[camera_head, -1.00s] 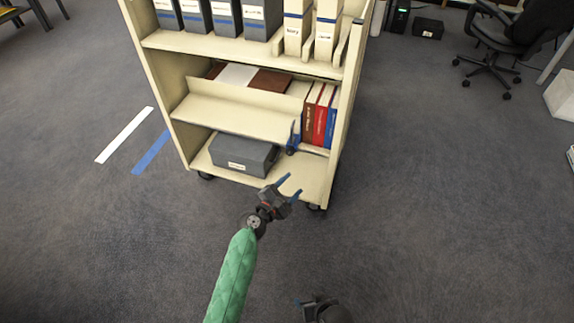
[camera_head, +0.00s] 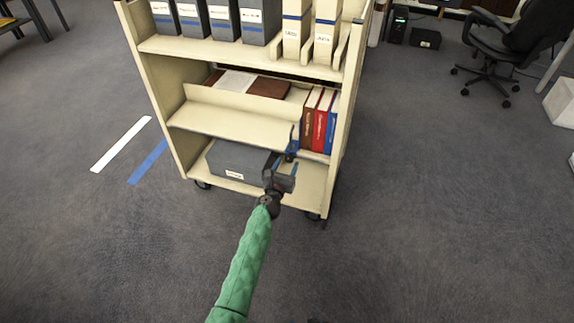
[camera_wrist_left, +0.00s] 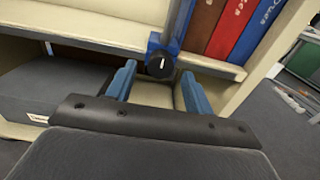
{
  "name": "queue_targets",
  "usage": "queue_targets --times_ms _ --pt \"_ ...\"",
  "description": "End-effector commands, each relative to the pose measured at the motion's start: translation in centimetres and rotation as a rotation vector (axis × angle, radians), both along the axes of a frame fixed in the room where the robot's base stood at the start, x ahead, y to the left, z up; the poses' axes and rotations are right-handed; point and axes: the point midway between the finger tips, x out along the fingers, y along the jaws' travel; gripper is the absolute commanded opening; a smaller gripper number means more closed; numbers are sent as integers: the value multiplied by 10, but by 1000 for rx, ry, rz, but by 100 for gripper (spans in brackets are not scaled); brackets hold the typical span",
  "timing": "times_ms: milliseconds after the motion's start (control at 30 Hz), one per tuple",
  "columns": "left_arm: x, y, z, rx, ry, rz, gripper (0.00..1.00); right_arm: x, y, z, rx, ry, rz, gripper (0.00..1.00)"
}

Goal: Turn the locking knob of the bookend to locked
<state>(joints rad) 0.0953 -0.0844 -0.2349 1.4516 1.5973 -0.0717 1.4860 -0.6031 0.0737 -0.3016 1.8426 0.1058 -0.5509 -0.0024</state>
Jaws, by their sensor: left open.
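The blue bookend (camera_head: 293,140) stands on the middle shelf, against the left side of the books. In the left wrist view the bookend (camera_wrist_left: 178,28) carries a round black locking knob (camera_wrist_left: 160,65) with a short white mark that points nearly upright. My left gripper (camera_head: 283,166) is open in front of the shelf edge. In the left wrist view its two blue fingers (camera_wrist_left: 158,70) lie to either side of the knob, with a gap on both sides. I cannot tell how far the fingertips are from the knob. In the head view the gripper hides the knob.
Brown, red and blue books (camera_head: 320,122) stand right of the bookend on the cream cart (camera_head: 140,70). A grey archival box (camera_head: 232,160) lies on the bottom shelf, left of my gripper. The cart's right side panel (camera_head: 345,110) is close by. The floor in front is clear.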

Motion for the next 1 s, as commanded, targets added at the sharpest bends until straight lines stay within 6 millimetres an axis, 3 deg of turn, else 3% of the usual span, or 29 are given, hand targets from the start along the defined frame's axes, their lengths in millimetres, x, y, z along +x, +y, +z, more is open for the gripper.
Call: queue_targets --times_ms 467,700,1000 --pt "11 -4 0 1 0 0 52 -1 1 -2 1 0 0 62" --pt "11 -4 0 1 0 0 7 -1 1 -2 1 0 0 62" --pt "11 -3 0 29 -11 0 7 -1 0 -3 0 1 -1 62"
